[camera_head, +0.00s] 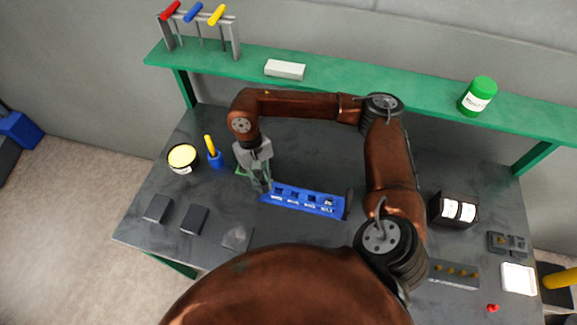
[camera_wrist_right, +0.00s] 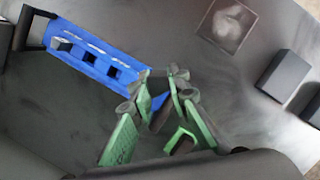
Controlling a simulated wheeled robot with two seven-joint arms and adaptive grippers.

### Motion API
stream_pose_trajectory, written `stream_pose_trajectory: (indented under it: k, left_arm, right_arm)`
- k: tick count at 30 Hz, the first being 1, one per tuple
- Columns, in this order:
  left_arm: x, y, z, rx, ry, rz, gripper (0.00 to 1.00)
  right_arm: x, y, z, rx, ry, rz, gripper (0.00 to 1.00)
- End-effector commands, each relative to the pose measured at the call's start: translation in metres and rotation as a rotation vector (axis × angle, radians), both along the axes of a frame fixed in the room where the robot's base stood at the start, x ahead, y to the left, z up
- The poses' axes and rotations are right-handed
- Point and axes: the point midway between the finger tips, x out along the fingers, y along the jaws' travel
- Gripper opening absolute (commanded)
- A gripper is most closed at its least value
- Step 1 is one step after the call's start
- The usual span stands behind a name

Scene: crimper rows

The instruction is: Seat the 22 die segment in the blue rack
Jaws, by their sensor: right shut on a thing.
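The blue rack (camera_head: 318,208) lies on the dark table with a row of square slots and white labels too small to read. It also shows in the wrist view (camera_wrist_right: 132,65). My right gripper (camera_head: 263,187) points down at the rack's left end. In the wrist view the fingertips (camera_wrist_right: 160,90) are closed around a small dark piece (camera_wrist_right: 159,114), probably the die segment, beside the rack's near end. The fingers hide much of it, and its number cannot be read. I cannot tell whether it touches the rack. My left gripper is out of view.
Two dark blocks (camera_head: 194,220) and a grey square plate (camera_head: 236,237) lie front left. A yellow-topped tin (camera_head: 182,157) and a blue holder (camera_head: 215,160) stand behind them. A black box (camera_head: 455,210) and a metal bar (camera_head: 453,274) are on the right. A green shelf (camera_head: 335,77) spans the back.

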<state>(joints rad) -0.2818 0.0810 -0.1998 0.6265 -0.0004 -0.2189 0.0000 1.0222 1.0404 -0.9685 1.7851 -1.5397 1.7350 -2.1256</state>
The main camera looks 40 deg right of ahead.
Motion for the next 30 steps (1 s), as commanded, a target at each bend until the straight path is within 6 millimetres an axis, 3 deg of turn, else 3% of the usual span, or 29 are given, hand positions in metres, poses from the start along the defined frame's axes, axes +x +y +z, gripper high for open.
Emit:
stream_pose_trajectory:
  k: [5, 12, 15, 19, 24, 30]
  left_arm:
    - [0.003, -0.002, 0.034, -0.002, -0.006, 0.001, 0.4]
    - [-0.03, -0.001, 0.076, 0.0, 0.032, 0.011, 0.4]
    - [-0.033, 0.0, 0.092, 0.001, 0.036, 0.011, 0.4]
    - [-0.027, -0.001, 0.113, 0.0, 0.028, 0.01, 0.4]
    - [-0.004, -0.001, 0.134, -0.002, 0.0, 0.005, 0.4]
    - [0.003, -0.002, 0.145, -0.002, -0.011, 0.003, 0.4]
  right_arm:
    - [0.005, -0.002, -0.003, 0.002, 0.005, -0.387, 0.0]
    - [0.014, -0.015, -0.017, -0.002, 0.005, -1.097, 0.0]
    - [0.016, -0.022, -0.021, -0.003, 0.003, -1.371, 0.0]
    - [0.018, -0.034, -0.025, -0.003, 0.001, -1.706, 0.0]
    - [0.018, -0.049, -0.029, -0.004, 0.0, -2.057, 0.0]
    - [0.018, -0.06, -0.033, -0.005, 0.001, -2.288, 0.0]
